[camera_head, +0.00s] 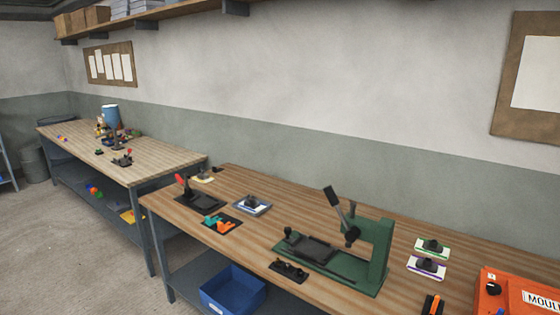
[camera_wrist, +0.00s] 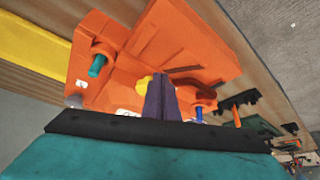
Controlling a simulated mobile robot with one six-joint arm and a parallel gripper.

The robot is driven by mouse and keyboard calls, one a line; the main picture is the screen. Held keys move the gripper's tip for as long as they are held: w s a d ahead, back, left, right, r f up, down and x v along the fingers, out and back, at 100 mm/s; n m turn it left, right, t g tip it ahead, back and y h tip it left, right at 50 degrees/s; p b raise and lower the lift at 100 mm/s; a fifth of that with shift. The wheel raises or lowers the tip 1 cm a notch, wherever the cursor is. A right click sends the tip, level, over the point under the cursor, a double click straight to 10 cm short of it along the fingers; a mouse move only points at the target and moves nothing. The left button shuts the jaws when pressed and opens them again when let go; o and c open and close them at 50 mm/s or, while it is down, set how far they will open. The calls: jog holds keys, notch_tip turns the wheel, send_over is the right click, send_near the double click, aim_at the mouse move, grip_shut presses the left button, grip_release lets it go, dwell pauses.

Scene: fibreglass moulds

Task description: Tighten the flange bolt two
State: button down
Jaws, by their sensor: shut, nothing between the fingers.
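The orange mould (camera_wrist: 180,45) fills the upper middle of the wrist view, seen at a tilt. A teal bolt (camera_wrist: 97,66) sticks out at its left, a yellow bolt or knob (camera_wrist: 144,82) shows near its middle, and a blue bolt (camera_wrist: 199,113) shows at its right. I cannot tell which is bolt two. My gripper (camera_wrist: 162,90) has its dark purple fingers together and empty, in front of the mould, between the yellow and blue bolts. Contact cannot be judged. In the head view the mould (camera_head: 520,290) is cut off at the lower right, and my gripper is not visible.
A green press (camera_head: 375,255) stands left of the mould on the near bench (camera_head: 400,222). Two small clamp-like pieces (camera_head: 430,255) lie between them. A black-and-orange tool (camera_head: 432,304) lies near the front edge. A blue bin (camera_head: 232,290) sits below the bench.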

dwell(0.3)
notch_tip(320, 180, up, 6)
jog(key=p, duration=0.3)
dwell(0.4)
dwell(0.4)
